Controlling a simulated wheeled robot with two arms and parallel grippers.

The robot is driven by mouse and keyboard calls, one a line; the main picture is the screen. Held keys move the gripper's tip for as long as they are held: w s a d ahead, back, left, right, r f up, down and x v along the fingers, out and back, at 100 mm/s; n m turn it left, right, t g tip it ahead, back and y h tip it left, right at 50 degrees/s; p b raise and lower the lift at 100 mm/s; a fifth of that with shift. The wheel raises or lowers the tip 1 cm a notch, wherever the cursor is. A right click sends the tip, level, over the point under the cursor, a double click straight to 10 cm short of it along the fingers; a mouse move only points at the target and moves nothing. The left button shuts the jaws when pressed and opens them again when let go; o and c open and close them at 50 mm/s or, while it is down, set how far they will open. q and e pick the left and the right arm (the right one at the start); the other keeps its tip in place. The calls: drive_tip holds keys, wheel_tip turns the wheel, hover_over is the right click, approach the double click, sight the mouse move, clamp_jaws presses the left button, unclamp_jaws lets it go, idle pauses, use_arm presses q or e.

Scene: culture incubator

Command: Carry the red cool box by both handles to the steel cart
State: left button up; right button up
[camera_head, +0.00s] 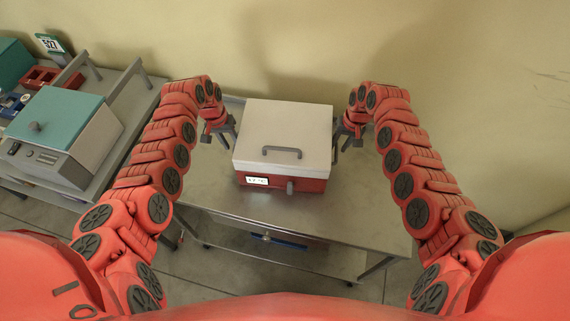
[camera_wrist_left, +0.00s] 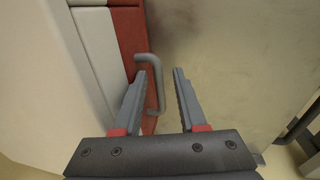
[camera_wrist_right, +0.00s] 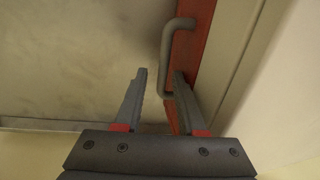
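The red cool box (camera_head: 312,184) with a white lid (camera_head: 286,125) sits upright on top of the steel cart (camera_head: 220,190). Its front shows a small display and a dark latch. My left gripper (camera_head: 230,130) is open at the box's left side. In the left wrist view, the grey side handle (camera_wrist_left: 158,85) appears between the fingers, nearer the left one. My right gripper (camera_head: 343,140) is open at the right side. In the right wrist view, the other side handle (camera_wrist_right: 168,60) appears between the fingers, nearer the right one. Neither gripper is closed on a handle.
A bench (camera_head: 128,95) on the left carries a grey device with a teal lid (camera_head: 58,118), a red rack (camera_head: 52,78) and a sign marked 527 (camera_head: 50,43). A wall stands close behind the cart. The cart top is bare in front of the box.

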use_arm(q)
drive_tip(key=shift+d, duration=0.25)
use_arm(e)
drive_tip(key=shift+a, duration=0.3)
use_arm(q)
drive_tip(key=shift+r, duration=0.25)
wheel_tip(320, 180, up, 7)
drive_tip(key=a, duration=0.1)
drive_tip(key=shift+a+r, duration=0.15)
drive_tip(key=shift+a, duration=0.2)
use_arm(e)
wheel_tip(320, 180, up, 12)
drive_tip(key=d, duration=0.2)
drive_tip(key=shift+d, duration=0.2)
drive_tip(key=shift+s+f, duration=0.15)
